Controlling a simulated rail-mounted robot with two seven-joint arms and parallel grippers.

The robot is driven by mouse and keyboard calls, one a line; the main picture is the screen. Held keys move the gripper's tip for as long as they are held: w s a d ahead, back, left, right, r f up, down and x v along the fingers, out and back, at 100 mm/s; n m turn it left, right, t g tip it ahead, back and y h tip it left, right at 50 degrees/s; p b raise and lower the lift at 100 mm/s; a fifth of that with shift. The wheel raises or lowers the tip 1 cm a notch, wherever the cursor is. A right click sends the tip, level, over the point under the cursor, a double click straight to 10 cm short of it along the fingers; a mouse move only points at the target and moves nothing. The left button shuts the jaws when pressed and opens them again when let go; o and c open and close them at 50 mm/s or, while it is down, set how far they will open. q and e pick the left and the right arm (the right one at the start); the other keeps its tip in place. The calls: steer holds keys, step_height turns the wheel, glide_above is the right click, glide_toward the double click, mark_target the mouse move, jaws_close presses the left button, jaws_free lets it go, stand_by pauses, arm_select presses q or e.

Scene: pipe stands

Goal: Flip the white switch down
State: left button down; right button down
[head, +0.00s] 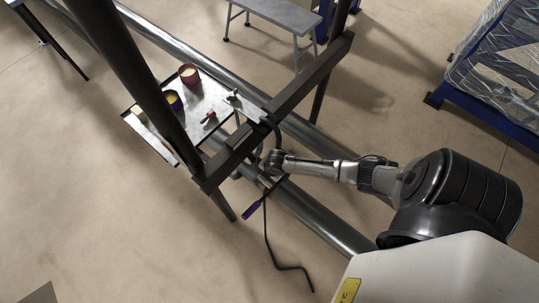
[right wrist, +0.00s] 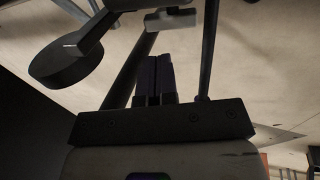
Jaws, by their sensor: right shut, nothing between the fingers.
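I cannot make out the white switch for certain in either view. In the right wrist view, a small pale block (right wrist: 170,18) lies beyond the fingertips, but I cannot tell whether it is the switch. My right gripper (head: 246,215) hangs below its wrist, in front of the lower pipe, with purple fingers pointing down and left. Its fingers also show in the right wrist view (right wrist: 153,62), pressed together and empty. My left gripper is out of view.
A thick pipe (head: 325,225) runs diagonally below my right wrist, and dark frame beams (head: 310,80) cross above. A tray (head: 205,92) holds a red cup (head: 189,75) and a yellow-topped cup (head: 172,100). A thin bent black rod (head: 280,266) hangs near the gripper.

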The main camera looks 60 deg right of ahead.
steer(key=shift+w+p+v, duration=0.15)
steer(key=shift+p+v, duration=0.05)
steer(key=shift+v, duration=1.2)
steer(key=shift+w+p+v, duration=0.15)
steer(key=shift+v, duration=1.2)
steer(key=shift+r, duration=0.1)
